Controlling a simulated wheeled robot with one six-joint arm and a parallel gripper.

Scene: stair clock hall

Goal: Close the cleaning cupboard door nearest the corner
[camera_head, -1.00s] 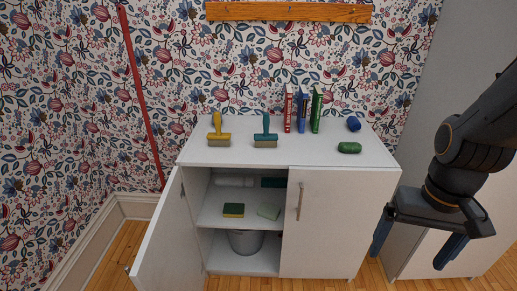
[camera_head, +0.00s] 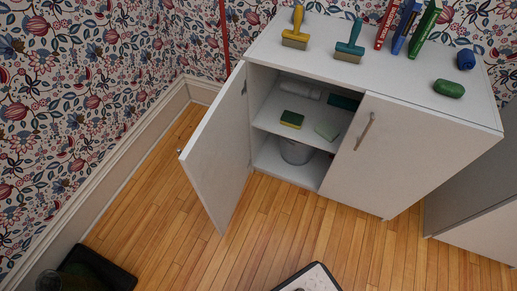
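The white cleaning cupboard (camera_head: 425,145) stands against the patterned wall. Its left door (camera_head: 218,150), nearest the room corner, stands wide open and swings out towards me and to the left. A small part of its handle (camera_head: 181,152) shows at the door's free edge, mostly on the hidden outer face. The right door (camera_head: 370,165) is shut and has an upright bar handle (camera_head: 364,131). My gripper is not in view now.
Inside are a sponge (camera_head: 292,119), a pale block (camera_head: 327,130), a white roll (camera_head: 301,90) and a bucket (camera_head: 296,152). Brushes, books and rolled cloths stand on top. Bare wooden floor (camera_head: 150,215) lies between the open door and the left wall's skirting (camera_head: 110,190).

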